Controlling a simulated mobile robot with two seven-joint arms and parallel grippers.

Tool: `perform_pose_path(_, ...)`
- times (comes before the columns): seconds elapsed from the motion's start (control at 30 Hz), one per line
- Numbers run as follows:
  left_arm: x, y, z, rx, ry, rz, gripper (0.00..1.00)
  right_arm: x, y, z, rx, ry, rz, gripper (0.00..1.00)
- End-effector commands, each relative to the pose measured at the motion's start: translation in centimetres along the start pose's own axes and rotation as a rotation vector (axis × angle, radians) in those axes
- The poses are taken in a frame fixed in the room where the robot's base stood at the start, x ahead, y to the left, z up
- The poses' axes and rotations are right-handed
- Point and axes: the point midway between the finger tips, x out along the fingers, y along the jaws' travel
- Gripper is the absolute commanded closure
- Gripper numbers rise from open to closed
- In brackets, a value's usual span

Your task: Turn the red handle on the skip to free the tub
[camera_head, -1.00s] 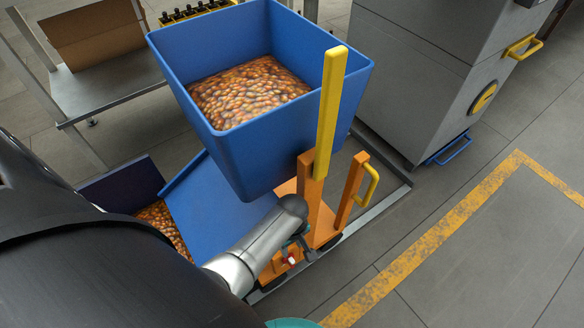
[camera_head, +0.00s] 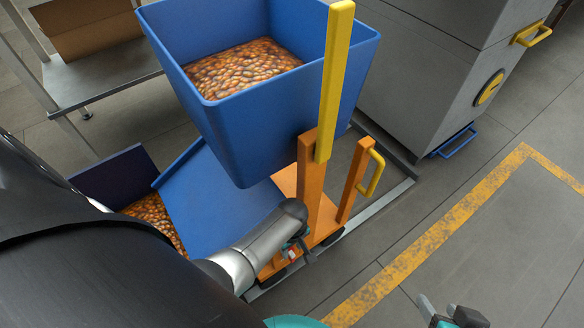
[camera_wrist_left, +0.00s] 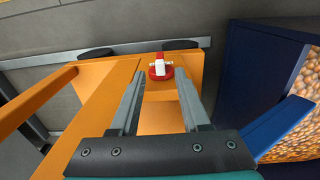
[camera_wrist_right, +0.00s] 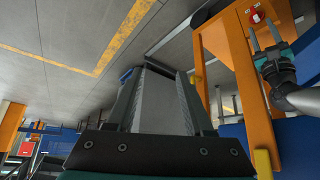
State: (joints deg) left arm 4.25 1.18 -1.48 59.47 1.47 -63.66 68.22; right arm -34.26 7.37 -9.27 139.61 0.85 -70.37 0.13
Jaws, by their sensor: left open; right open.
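The skip is an orange wheeled frame (camera_head: 311,190) carrying a blue tub (camera_head: 250,130) full of amber bottles. The red handle (camera_head: 292,254), with a white part, sits low on the frame, partly hidden by my left arm. In the left wrist view the red handle (camera_wrist_left: 160,70) shows just beyond and between the fingertips of my left gripper (camera_wrist_left: 158,88), which is open and empty. The right wrist view also shows the red handle (camera_wrist_right: 256,17) close to the left fingers. My right gripper (camera_wrist_right: 158,80) is open and empty, at the bottom right of the head view (camera_head: 445,316).
A yellow bar (camera_head: 333,80) rises beside the tub, and a yellow grip (camera_head: 372,175) is on the frame. A blue chute (camera_head: 215,200) and a dark bin of bottles (camera_head: 152,220) lie left. A grey cabinet (camera_head: 420,90) stands behind. Floor right of the yellow line is clear.

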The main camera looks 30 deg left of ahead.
Motion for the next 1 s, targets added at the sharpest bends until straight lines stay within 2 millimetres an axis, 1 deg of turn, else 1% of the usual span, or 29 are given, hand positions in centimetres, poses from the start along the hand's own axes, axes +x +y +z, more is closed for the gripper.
perform_pose_path(0.03,0.3,0.0,0.0,0.0,0.0,0.0,0.54,0.4,-0.3,-0.1,-0.002,0.023,-0.008,0.48)
perform_pose_path(0.2,1.0,0.0,0.0,0.0,0.0,-0.001,0.54,1.3,-1.3,-1.0,-0.004,0.118,-0.035,0.48)
perform_pose_path(0.5,2.2,0.0,0.0,0.0,0.0,-0.001,0.54,2.2,-3.1,-2.5,0.0,0.283,-0.083,0.48)
perform_pose_path(0.77,3.3,0.0,0.0,0.0,0.001,0.0,0.54,2.5,-4.6,-3.6,0.013,0.425,-0.124,0.48)
perform_pose_path(1.0,4.1,0.0,0.0,0.0,0.0,-0.001,0.54,2.3,-5.7,-4.3,0.029,0.542,-0.156,0.48)
